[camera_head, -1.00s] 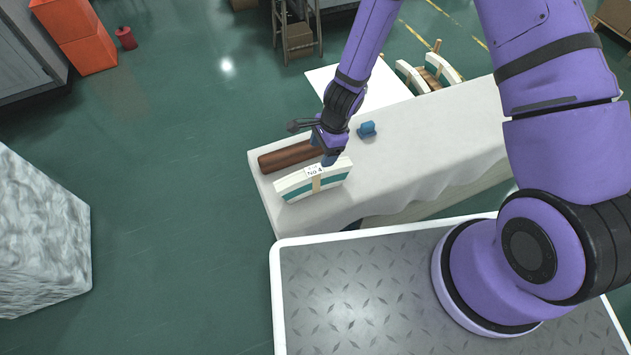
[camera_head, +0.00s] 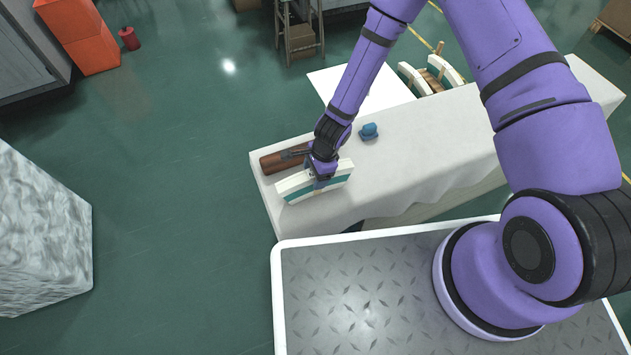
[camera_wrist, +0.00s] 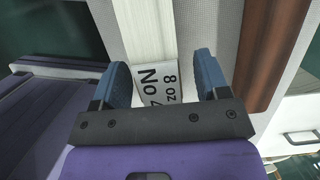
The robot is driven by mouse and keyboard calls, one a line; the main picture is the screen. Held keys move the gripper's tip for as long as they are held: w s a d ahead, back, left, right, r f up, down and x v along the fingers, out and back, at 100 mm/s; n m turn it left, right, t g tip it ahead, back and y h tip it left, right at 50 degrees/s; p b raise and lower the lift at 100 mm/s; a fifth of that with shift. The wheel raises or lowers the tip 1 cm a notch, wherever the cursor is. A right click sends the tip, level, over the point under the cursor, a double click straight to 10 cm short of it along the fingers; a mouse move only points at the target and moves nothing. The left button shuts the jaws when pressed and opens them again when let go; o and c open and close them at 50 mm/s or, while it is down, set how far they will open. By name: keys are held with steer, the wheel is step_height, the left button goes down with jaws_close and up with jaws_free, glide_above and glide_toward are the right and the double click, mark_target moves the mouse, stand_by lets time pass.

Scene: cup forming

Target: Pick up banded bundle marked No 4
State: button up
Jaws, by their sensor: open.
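The banded bundle marked No 4 is a curved white stack (camera_head: 296,187) with a teal stripe, at the left end of the white-covered table. In the wrist view its white label (camera_wrist: 156,84) reads "8 oz" and "No", with the numeral partly hidden. My gripper (camera_head: 320,184) is over the middle of the bundle and hides its band and label in the head view. In the wrist view my gripper (camera_wrist: 162,82) is open, with one blue finger on each side of the label. I cannot tell whether the fingers touch the bundle.
A brown roll (camera_head: 277,160) lies close behind the bundle on the tablecloth (camera_head: 430,135). A small blue object (camera_head: 369,131) stands to the right. The table's right part is clear.

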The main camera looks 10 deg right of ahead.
steer(key=shift+a+f, duration=0.15)
steer(key=shift+f, duration=0.5)
jaws_close()
steer(key=shift+r, duration=0.1)
